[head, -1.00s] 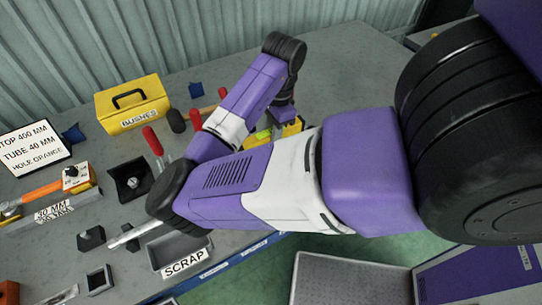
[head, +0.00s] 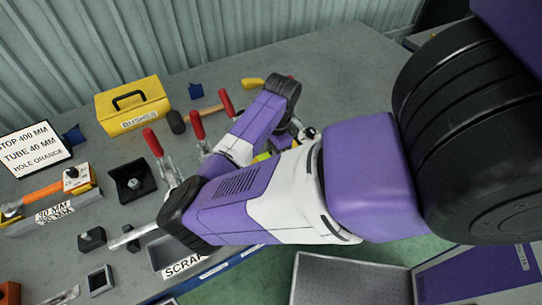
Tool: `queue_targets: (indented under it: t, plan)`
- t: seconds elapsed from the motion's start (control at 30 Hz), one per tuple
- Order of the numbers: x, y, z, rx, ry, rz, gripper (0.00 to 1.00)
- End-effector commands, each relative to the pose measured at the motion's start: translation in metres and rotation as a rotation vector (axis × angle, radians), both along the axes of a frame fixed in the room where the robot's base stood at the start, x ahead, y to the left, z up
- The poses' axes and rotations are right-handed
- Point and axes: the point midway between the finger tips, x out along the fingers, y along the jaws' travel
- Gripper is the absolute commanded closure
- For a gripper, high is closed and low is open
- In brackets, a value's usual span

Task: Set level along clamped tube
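A silvery tube end (head: 125,238) sticks out to the left of my arm, beside dark blocks; the rest of the tube is hidden behind my arm. Red-handled clamps (head: 153,143) stand behind it, with more red handles (head: 197,125) to the right. A yellow-green piece (head: 262,157), possibly the level, shows in small patches between my forearm links, near the wrist. My gripper is below the wrist and mostly hidden by my arm, so its fingers and any hold on the piece cannot be made out.
A yellow toolbox (head: 133,105), a hammer (head: 200,114) and a black bracket (head: 132,183) lie on the grey bench. A scrap tray (head: 165,256) is at the front edge. An orange-handled tool (head: 42,193) is at left. The back right of the bench is clear.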

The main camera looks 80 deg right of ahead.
Motion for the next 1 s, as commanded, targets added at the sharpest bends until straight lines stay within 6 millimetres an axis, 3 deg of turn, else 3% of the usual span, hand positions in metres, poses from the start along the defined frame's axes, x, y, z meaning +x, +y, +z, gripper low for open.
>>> queue_targets:
  t: [0.1, 0.13, 0.23, 0.67, 1.0]
  plan:
    - [0.0, 0.0, -0.003, 0.0, 0.0, 0.0, 1.0]
    - [0.0, 0.0, -0.003, 0.0, 0.0, 0.0, 0.69]
    - [0.0, 0.0, -0.002, 0.0, 0.0, 0.0, 0.51]
    - [0.0, -0.001, 0.005, -0.002, -0.001, 0.0, 0.51]
    - [-0.007, -0.007, 0.068, -0.004, -0.001, -0.002, 0.51]
